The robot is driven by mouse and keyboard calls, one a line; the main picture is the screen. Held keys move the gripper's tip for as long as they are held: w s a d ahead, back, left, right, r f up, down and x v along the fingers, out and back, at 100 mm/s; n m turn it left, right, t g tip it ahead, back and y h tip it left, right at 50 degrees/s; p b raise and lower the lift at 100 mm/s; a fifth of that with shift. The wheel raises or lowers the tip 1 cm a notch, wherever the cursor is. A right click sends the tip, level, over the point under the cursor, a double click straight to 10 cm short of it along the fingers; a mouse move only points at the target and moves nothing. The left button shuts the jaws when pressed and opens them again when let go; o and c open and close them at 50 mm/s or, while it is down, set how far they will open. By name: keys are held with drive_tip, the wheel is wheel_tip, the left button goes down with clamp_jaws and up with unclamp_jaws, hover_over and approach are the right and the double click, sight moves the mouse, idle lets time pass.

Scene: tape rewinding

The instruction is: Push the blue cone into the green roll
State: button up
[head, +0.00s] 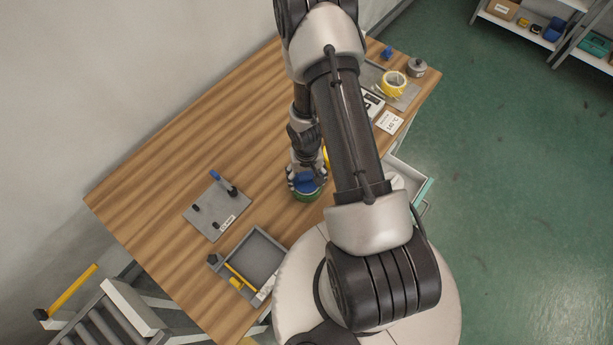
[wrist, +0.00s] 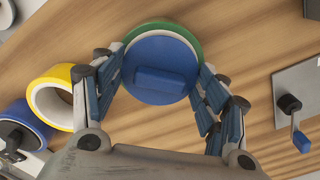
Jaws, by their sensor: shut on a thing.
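The blue cone (wrist: 158,78) is between the fingers of my gripper (wrist: 162,85) in the wrist view. A raised blue bar crosses its top. The green roll (wrist: 176,28) shows as a green and pale rim just beyond and below the cone, on the wooden table. The cone sits over the roll, slightly off its centre in this view; how deep it is in the roll cannot be told. In the head view, my gripper (head: 306,182) is low over the table, with the blue cone (head: 308,186) above the green roll (head: 307,196). My gripper is shut on the cone.
A grey plate (head: 211,220) with a blue-handled clamp lies to the left in the head view. A grey tray (head: 244,250) holds a yellow tool. Table between is bare.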

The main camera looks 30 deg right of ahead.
sight(307, 178)
drive_tip(key=shift+f, duration=0.15)
drive_tip(key=o, duration=1)
drive_tip(key=shift+o, duration=0.4)
drive_tip(key=shift+o, duration=0.7)
wheel_tip(307, 178, up, 7)
drive_tip(key=p, duration=0.7)
